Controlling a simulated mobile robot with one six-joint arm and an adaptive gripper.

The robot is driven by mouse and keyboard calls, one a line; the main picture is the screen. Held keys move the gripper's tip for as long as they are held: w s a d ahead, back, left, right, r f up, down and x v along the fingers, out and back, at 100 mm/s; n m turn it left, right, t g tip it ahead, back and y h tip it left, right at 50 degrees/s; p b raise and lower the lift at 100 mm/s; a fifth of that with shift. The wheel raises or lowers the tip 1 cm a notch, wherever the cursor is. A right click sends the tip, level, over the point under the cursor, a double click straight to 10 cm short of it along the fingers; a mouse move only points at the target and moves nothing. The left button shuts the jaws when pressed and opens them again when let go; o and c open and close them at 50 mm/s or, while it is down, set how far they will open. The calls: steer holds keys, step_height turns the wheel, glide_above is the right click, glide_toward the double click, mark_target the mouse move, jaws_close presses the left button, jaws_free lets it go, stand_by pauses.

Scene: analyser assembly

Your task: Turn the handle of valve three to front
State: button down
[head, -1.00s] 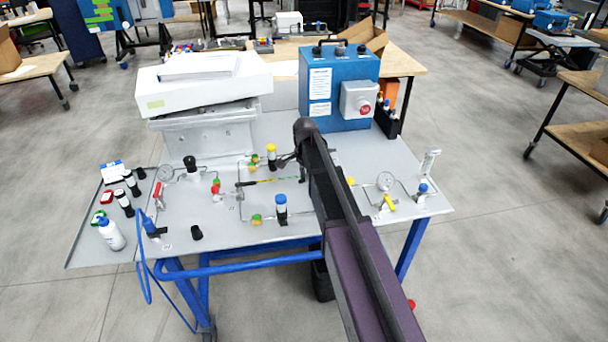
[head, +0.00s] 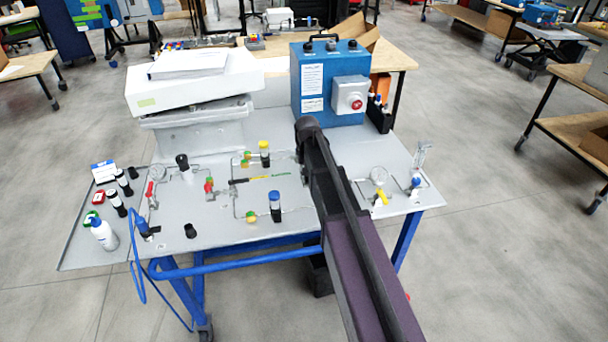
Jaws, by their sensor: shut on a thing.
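The valves sit on the grey panel (head: 200,232) of the analyser cart. They include a red-handled valve (head: 209,186) at left centre, a valve with green and orange parts (head: 245,161) behind it, and another (head: 251,217) nearer the front. No readable label shows which is valve three. My arm crosses the panel from the lower right and hides part of its middle. My gripper and its fingertips are hidden behind my arm.
A blue box (head: 313,88) with a red button and a large white unit (head: 190,85) stand at the back. Blue-capped (head: 275,206) and yellow-capped (head: 264,152) cylinders rise near my arm.

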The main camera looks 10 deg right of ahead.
steer(key=shift+s+d+n, duration=0.15)
steer(key=shift+d+n, duration=0.05)
steer(key=shift+n, duration=0.4)
steer(key=shift+s+d+n, duration=0.1)
steer(key=shift+d+n, duration=0.05)
steer(key=shift+n, duration=0.45)
steer(key=c, duration=0.6)
jaws_free()
steer(key=shift+w, duration=0.1)
